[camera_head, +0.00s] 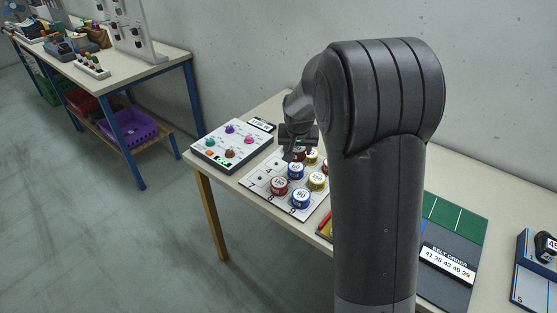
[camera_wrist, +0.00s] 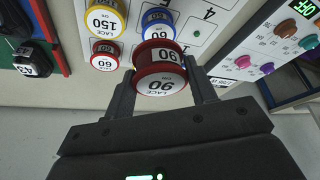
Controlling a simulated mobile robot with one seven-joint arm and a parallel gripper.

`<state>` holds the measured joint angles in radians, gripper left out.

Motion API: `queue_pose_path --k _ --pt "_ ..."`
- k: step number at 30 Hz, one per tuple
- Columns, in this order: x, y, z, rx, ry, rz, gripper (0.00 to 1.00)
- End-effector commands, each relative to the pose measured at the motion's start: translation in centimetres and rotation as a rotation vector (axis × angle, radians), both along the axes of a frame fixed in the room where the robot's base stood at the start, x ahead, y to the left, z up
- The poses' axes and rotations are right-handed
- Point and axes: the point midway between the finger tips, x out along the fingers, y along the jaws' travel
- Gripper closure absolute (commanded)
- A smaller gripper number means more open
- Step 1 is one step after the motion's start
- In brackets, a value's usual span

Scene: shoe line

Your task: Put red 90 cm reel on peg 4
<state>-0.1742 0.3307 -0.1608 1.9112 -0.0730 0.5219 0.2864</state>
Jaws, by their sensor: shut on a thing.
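My gripper (camera_wrist: 162,84) is shut on a red reel (camera_wrist: 158,72) labelled 90, with one finger on each side. The reel is tilted in the wrist view, its printed end towards the camera. In the head view my gripper (camera_head: 298,138) is over the far part of the white peg board (camera_head: 262,181), largely hiding the held reel. The board also shows in the wrist view (camera_wrist: 218,38), with a printed 4 on its bare part just beyond the right finger. Yellow, blue and red reels stand on the board, close to the held reel.
A control box (camera_head: 232,143) with coloured knobs stands left of the board. A belt order board (camera_head: 447,262) and a blue-edged tray (camera_head: 535,275) lie to the right. My arm hides part of the table. Another table (camera_head: 125,75) stands at the back left.

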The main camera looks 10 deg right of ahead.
Motion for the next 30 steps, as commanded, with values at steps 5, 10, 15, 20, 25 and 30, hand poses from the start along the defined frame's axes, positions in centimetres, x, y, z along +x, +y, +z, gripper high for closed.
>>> queue_pose_path --k 5,10,15,20,25,30 --pt "2.6 -3.1 0.5 0.000 0.000 -0.004 0.71" --pt "4.0 -4.6 0.7 0.000 0.001 0.000 0.71" --pt "5.3 -2.7 -0.8 0.000 0.003 0.006 0.71" --pt "6.9 0.6 -3.0 -0.001 0.003 0.007 0.71" --pt "8.5 3.7 -5.1 -0.001 0.001 0.005 0.71" --pt "9.3 5.2 -6.0 0.000 -0.001 0.001 0.71"
